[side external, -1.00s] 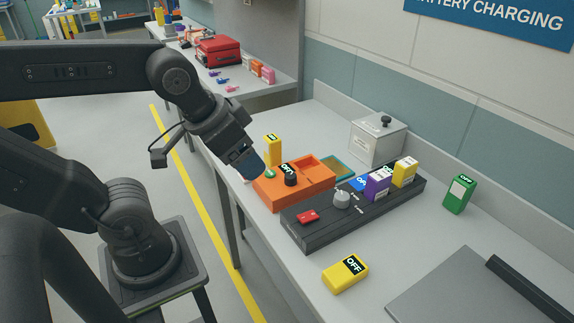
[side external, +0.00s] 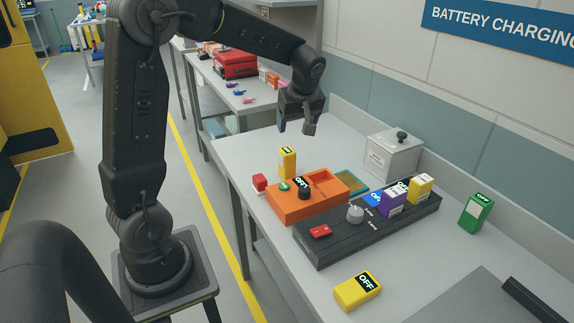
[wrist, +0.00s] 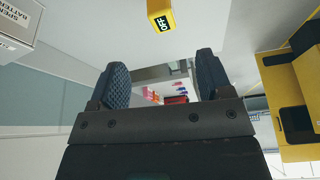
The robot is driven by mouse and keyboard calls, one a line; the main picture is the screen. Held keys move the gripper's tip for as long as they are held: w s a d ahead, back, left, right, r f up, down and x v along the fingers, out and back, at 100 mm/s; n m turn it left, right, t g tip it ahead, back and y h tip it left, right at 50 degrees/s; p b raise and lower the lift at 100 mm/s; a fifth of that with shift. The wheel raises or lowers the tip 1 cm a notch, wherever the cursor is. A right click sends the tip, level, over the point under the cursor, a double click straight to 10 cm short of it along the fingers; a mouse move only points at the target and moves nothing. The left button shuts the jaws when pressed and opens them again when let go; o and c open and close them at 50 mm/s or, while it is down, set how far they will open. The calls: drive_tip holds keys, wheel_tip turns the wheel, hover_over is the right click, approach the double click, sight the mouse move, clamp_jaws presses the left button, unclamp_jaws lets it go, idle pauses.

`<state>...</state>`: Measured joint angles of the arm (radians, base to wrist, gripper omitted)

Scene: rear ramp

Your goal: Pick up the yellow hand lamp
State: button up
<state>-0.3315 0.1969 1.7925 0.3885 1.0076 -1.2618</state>
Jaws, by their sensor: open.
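Several yellow units show in the side view, and I cannot tell for sure which is the hand lamp. One with an OFF display (side external: 346,294) lies at the bench's front. One stands upright (side external: 287,165) behind the orange tray. One sits in the black rack (side external: 421,187). The wrist view shows one yellow unit marked OFF (wrist: 159,21) at the top, beyond the fingertips. My gripper (side external: 296,129) is open and empty, raised above the far part of the bench, clear of every yellow unit. Its two fingers (wrist: 158,82) are spread apart in the wrist view.
The orange tray (side external: 283,209) holds a black knob. The black rack (side external: 330,252) carries a purple box (side external: 391,204) and a grey knob. A grey spent-battery box (side external: 388,158) and a green unit (side external: 474,212) stand toward the wall.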

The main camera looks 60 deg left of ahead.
sight(287, 150)
drive_tip(key=shift+n+g, duration=0.3)
drive_tip(key=shift+n, duration=0.6)
drive_tip(key=x, duration=0.3)
drive_tip(key=w+a+x, duration=0.1)
drive_tip(key=x, duration=0.3)
drive_tip(key=a+x, duration=0.1)
drive_tip(key=x, duration=0.2)
drive_tip(key=shift+w+a+r, duration=0.1)
drive_tip(key=shift+w, duration=0.05)
drive_tip(key=shift+x, duration=3.1)
drive_tip(key=c, duration=1.1)
drive_tip(key=shift+r, duration=0.1)
